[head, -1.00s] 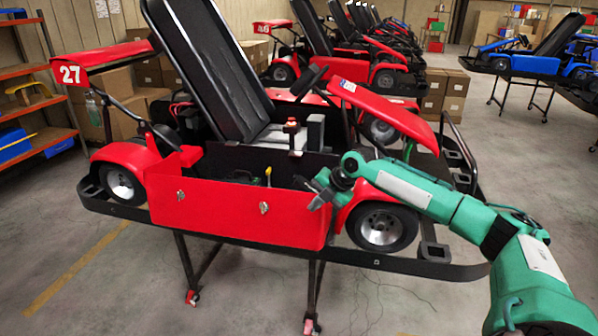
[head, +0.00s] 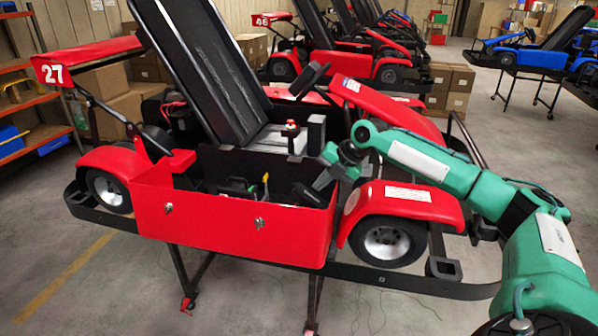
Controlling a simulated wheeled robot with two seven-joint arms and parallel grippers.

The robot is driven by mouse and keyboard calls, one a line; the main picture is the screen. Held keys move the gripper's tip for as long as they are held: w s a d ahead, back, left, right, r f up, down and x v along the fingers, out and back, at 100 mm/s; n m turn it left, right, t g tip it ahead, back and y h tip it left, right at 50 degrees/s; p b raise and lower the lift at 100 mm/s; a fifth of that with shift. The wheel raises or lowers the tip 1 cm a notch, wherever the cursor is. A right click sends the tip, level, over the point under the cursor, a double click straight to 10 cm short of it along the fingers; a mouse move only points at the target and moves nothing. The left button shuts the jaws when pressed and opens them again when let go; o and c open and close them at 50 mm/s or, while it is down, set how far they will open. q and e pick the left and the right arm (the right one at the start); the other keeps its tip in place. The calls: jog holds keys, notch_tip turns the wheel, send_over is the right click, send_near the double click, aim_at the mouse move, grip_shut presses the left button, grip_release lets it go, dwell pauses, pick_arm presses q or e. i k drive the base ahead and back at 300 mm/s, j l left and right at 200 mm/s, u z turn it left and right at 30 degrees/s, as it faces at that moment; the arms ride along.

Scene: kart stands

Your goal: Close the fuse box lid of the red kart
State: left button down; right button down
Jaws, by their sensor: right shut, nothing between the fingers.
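The red kart (head: 235,225), number 27, sits on a stand, its long black seat panel raised and tilted. Its near side bin is open at the top and holds small dark parts and a yellow-topped item (head: 265,180). I cannot clearly make out which dark part is the fuse box or how its lid stands. My right gripper (head: 321,183) is shut and empty, pointing down-left over the right end of the bin, beside the front fender. Whether it touches anything there is unclear. My left gripper is out of view.
A black side bumper (head: 443,268) runs along the kart's near edge. More karts and cardboard boxes (head: 452,88) stand behind. Orange shelves (head: 35,140) are at the left. The near floor is clear.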

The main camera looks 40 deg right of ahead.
aim_at(301, 193)
jog(key=i+l, duration=0.85)
jog(key=l, duration=0.15)
